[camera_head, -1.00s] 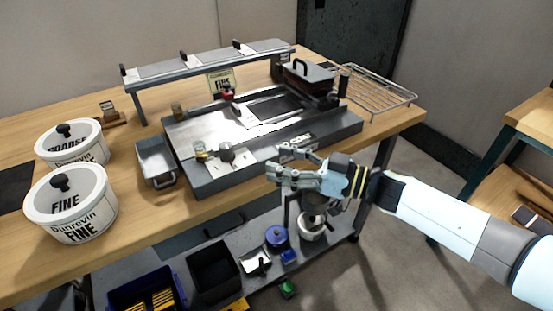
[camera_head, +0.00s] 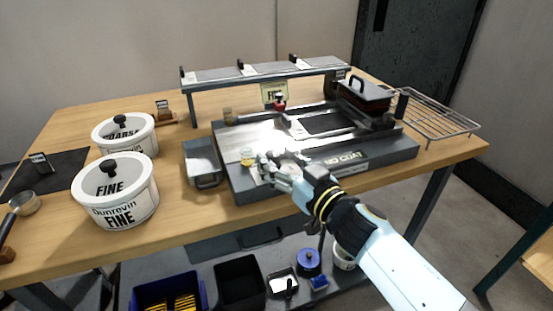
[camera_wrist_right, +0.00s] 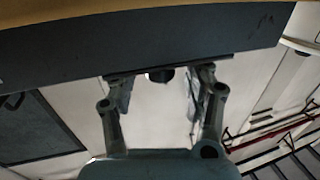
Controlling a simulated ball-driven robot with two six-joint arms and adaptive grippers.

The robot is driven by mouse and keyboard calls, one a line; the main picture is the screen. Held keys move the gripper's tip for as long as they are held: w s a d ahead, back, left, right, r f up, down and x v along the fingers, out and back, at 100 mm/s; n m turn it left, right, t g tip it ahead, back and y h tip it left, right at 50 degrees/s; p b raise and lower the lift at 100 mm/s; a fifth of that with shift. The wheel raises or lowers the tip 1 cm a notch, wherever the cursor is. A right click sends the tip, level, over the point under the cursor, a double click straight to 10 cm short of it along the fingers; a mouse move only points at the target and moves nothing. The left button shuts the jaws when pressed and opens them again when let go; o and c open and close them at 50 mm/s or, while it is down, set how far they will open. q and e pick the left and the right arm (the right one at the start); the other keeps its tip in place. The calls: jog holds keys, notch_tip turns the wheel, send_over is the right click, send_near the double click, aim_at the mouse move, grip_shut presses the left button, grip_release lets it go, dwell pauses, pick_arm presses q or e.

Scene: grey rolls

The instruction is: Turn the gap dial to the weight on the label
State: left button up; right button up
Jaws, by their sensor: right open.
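The grey coating machine (camera_head: 232,178) stands on the wooden table, with a "NO COAT" plate (camera_head: 345,161) on its front. A yellow card reading "FINE" (camera_head: 274,93) stands behind it; its smaller print is too small to read. My right gripper (camera_head: 277,163) is over the machine's front left part and covers the dark knob seen there earlier. In the right wrist view, my right gripper (camera_wrist_right: 160,88) is open, and a dark round knob (camera_wrist_right: 160,74) shows between the fingertips, partly cut off by a dark edge. I cannot tell whether they touch. My left gripper is out of view.
Two white tubs (camera_head: 116,190) labelled "FINE" and "COARSE" stand left. A small grey tray (camera_head: 201,165) sits beside the machine. A raised shelf (camera_head: 265,72) spans behind, and a wire rack (camera_head: 435,113) lies right. Bins (camera_head: 240,278) stand on the lower shelf.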

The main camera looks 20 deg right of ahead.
jog(key=shift+w+a, duration=0.2)
jog(key=shift+w, duration=0.4)
grip_shut()
jog(key=shift+d+r+n+y+p, duration=0.1)
jog(key=shift+r+n+y+p, duration=0.15)
jog(key=shift+n+y+p, duration=0.55)
jog(key=shift+f+g+y+p, duration=0.15)
jog(key=shift+g+y+p, duration=0.2)
jog(key=shift+p, duration=0.25)
jog(key=shift+f, duration=0.1)
grip_release()
